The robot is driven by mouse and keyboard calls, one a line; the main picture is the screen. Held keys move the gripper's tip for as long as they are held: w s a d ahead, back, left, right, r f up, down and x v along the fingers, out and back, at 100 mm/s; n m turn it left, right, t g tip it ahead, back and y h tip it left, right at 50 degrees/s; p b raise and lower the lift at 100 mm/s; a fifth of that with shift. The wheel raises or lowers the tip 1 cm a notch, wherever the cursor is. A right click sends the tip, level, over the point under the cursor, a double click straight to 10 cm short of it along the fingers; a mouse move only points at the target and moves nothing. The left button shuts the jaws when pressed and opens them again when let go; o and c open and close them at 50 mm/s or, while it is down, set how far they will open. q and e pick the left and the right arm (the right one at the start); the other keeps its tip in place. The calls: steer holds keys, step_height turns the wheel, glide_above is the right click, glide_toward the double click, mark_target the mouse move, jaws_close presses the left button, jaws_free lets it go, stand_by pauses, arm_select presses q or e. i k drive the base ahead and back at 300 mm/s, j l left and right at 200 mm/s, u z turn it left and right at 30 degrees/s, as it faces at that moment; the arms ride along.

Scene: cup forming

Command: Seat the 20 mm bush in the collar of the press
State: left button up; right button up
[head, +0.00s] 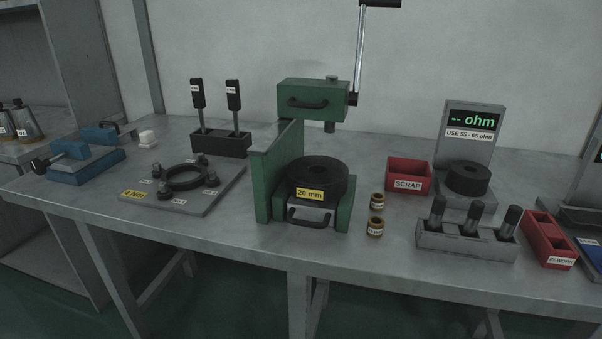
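The green press (262,185) stands mid-table with its head (312,101) above and a crank lever at upper right. A round black collar (318,171) sits in the press, with a yellow "20 mm" label on its front. A short ram hangs above the collar, apart from it. Two small brass-coloured bushes stand on the table right of the press, a rear one (377,202) and a front one (375,228); their labels are too small to read, so I cannot tell which is 20 mm. Neither gripper is in view.
A red scrap bin (408,178), a grey rack (466,245) of dark cylinders, an ohm meter (472,122) and a red rework bin (549,240) stand to the right. A ring fixture plate (180,205), a black tool holder (219,144) and a blue vise (87,166) stand left.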

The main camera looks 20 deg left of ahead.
mark_target(280, 167)
steer(key=i+j+z, duration=0.1)
steer(key=j+z, duration=0.15)
steer(key=z, duration=0.15)
steer(key=j+z, duration=0.35)
steer(key=i+j+z, duration=0.1)
steer(key=z, duration=0.3)
steer(key=k+j, duration=0.05)
steer(key=j, duration=0.05)
